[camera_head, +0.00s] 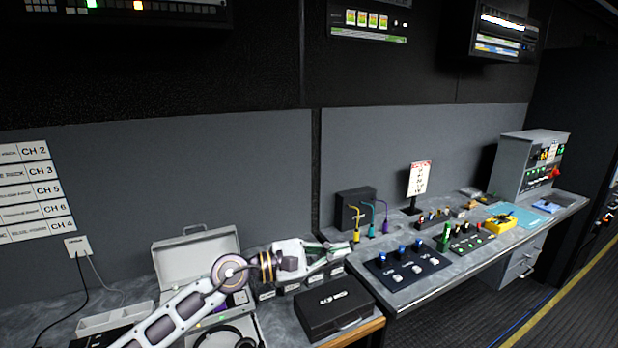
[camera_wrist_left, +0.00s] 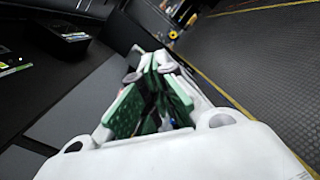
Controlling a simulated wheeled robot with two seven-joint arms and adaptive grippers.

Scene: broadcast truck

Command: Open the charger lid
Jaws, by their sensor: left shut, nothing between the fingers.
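A light grey case has its lid (camera_head: 190,257) standing raised at the back of the near desk, with a handle on its top edge. My left arm crosses in front and hides part of the case. A closed black box (camera_head: 335,306) with white marking on top sits near the desk's front edge. I cannot tell for certain which of these is the charger. My left gripper (camera_head: 340,248) is shut and empty, beyond the black box and right of the raised lid. Its green-padded fingers are together in the left wrist view (camera_wrist_left: 152,92). My right gripper is not in view.
Headphones (camera_head: 228,338) lie at the front of the near desk, and a white tray (camera_head: 115,317) is at the left. A black switch panel (camera_head: 407,266), coloured tools and a grey control cabinet (camera_head: 528,165) stand on the right-hand counter.

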